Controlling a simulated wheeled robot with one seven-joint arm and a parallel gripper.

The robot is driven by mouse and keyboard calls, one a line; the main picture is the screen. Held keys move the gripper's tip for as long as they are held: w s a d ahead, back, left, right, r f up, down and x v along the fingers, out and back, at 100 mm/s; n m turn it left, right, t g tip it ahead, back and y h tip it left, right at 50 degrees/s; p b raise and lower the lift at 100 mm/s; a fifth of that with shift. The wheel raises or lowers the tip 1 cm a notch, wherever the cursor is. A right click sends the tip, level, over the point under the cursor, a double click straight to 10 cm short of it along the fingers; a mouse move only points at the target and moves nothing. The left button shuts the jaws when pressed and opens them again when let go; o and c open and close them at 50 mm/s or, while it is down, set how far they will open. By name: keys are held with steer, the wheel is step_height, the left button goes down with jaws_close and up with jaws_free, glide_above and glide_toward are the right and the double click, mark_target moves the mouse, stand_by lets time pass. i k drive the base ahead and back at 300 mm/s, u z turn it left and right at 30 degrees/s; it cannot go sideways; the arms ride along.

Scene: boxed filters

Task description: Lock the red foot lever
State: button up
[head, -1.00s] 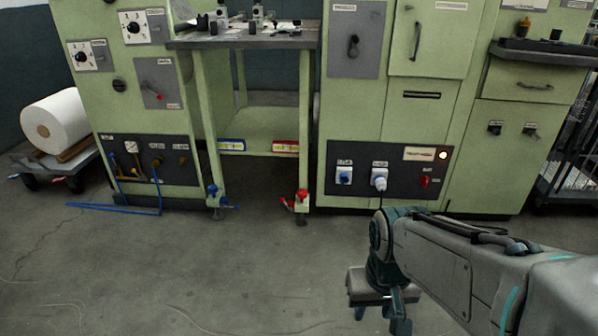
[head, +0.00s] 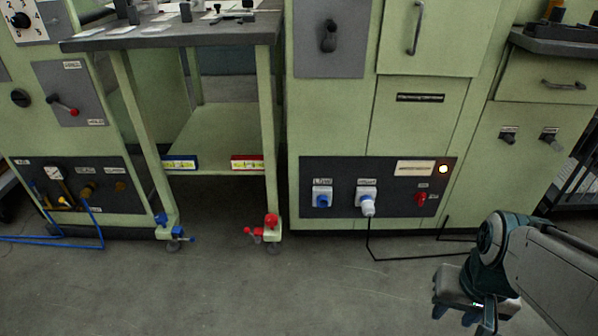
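The red foot lever (head: 254,233) is at the bottom of the table's right front leg, just above the floor, with a red knob (head: 271,220) above it. A blue foot lever (head: 181,239) is on the left front leg. I cannot tell from this distance whether the red lever is locked. My gripper (head: 468,312) is at the lower right of the head view, well to the right of the red lever and apart from it. Its fingers point down and are partly cut off or hidden, so I cannot tell whether they are open.
The table (head: 180,36) carries small parts on top and has blue and red labelled levels on its lower shelf (head: 215,135). A green cabinet (head: 370,120) with sockets stands to the right. A black cable (head: 400,258) lies on the floor.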

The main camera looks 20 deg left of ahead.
mark_target(245, 230)
steer(key=u, duration=0.5)
steer(key=i, duration=1)
steer(key=u, duration=0.75)
